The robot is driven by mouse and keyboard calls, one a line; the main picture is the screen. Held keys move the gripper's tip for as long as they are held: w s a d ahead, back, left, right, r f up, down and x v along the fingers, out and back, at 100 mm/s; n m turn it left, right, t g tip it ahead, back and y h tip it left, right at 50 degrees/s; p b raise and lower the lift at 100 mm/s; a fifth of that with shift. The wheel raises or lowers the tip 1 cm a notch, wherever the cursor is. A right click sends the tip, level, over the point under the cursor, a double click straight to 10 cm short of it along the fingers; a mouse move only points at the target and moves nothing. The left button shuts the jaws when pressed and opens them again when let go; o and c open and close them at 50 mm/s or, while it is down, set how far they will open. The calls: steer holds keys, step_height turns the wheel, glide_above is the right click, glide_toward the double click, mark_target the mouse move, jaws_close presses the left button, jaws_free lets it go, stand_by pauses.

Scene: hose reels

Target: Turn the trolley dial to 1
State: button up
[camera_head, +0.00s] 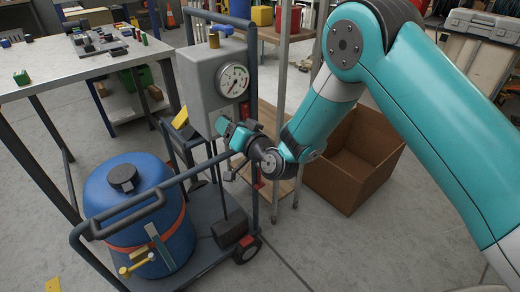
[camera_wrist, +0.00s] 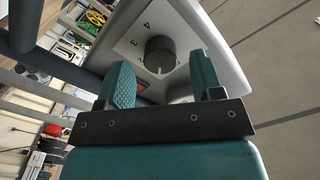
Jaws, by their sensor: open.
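The trolley dial (camera_wrist: 160,54) is a round black knob on a white plate with digits, on the grey box of the trolley. A pale mark shows at the knob's lower edge in the wrist view. My gripper (camera_wrist: 164,72) is open, its two teal fingers pointing at the knob, one to each side of it in the picture. I cannot tell whether they touch it. In the head view my gripper (camera_head: 226,128) is at the grey box (camera_head: 203,75), and the knob is hidden.
The trolley carries a round gauge (camera_head: 233,81) above my gripper and a blue drum (camera_head: 139,205) at lower left. Its dark handle rail (camera_head: 100,228) runs in front. A cardboard box (camera_head: 350,165) stands at right. A workbench (camera_head: 70,72) stands at left.

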steer(key=b+v, duration=1.6)
steer(key=shift+w, duration=0.1)
